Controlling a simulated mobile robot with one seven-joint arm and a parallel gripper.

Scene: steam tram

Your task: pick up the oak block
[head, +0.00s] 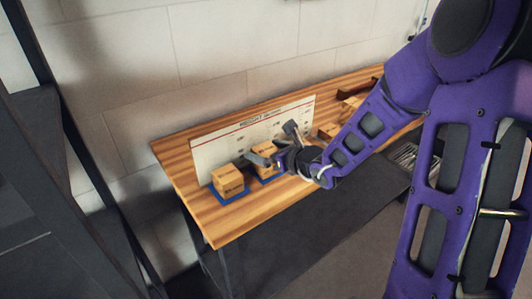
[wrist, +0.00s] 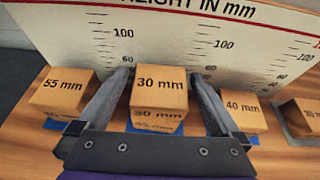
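Several light wooden blocks stand in a row on the bench, and no label says which one is oak. In the wrist view a block marked 30 mm (wrist: 159,92) stands between the two fingers of my gripper (wrist: 160,76), with gaps on both sides. A block marked 55 mm (wrist: 62,92) is left of the fingers, and one marked 40 mm (wrist: 243,110) is right. In the head view my open gripper (head: 274,144) is over the second block from the left (head: 264,157). The leftmost block (head: 229,180) stands clear of it.
A white board (head: 213,153) headed "height in mm" stands upright close behind the blocks. Blue pads (head: 228,196) lie under blocks. The wooden bench top (head: 212,227) is bare at its front left. Another block (wrist: 303,116) is at the wrist view's right edge.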

